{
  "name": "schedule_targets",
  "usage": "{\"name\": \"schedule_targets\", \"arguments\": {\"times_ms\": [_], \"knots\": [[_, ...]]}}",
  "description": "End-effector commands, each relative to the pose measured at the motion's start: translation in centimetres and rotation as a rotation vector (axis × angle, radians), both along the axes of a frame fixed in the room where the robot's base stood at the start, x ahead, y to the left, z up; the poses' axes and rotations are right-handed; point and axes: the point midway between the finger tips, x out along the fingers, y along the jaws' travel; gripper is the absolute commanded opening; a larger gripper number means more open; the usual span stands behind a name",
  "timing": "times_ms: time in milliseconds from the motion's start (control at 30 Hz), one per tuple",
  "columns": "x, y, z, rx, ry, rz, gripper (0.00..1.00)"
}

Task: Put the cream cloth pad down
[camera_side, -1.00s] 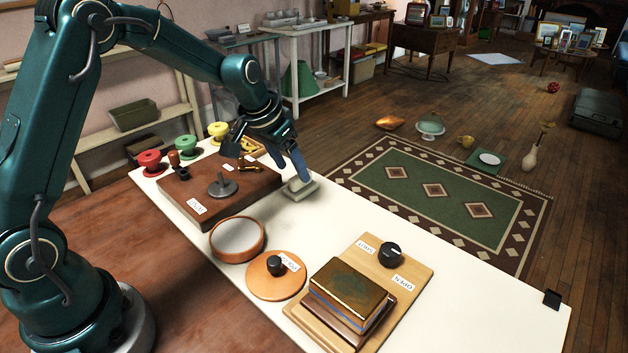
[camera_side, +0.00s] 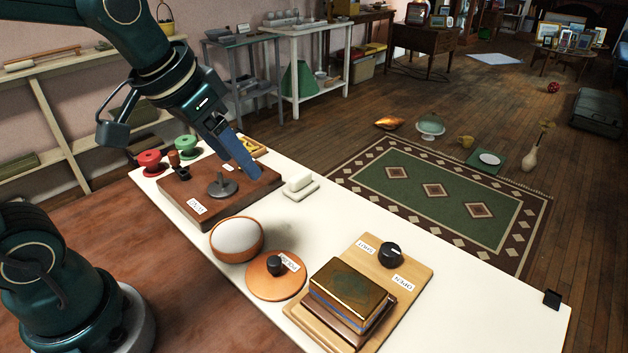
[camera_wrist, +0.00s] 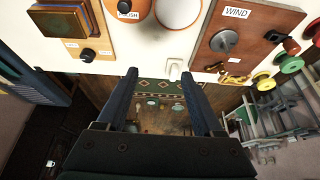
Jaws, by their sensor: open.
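The cream cloth pad (camera_side: 298,182) lies on a small pale holder (camera_side: 301,191) near the far edge of the white table. It also shows in the wrist view (camera_wrist: 174,67), just beyond the fingertips. My gripper (camera_side: 250,165) is open and empty, with its blue fingers raised to the left of the pad and apart from it. Both fingers show spread in the wrist view (camera_wrist: 160,74), with nothing between them.
A dark wooden board (camera_side: 222,196) with a grey knob stands left of the pad. A terracotta bowl (camera_side: 236,257) with a pale domed inside, a round orange lid (camera_side: 275,288) and a brass-topped box (camera_side: 349,283) stand nearer.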

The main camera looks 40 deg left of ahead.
Motion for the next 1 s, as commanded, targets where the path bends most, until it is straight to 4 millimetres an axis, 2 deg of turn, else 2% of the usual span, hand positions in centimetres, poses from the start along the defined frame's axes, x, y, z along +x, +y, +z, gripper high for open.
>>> {"name": "schedule_targets", "arguments": {"times_ms": [33, 100, 200, 333, 500, 1000], "knots": [[-1.8, -0.5, 0.2, 0.001, -0.016, -0.004, 0.68], [-3.9, -0.9, -0.1, -0.001, -0.024, -0.003, 0.68], [-6.2, -1.3, -0.7, -0.002, -0.035, -0.001, 0.68], [-8.2, -1.5, -1.4, -0.005, -0.043, 0.002, 0.68], [-9.1, -1.6, -1.9, -0.005, -0.045, 0.004, 0.68], [-9.0, -1.6, -1.9, -0.005, -0.045, 0.004, 0.68]]}}
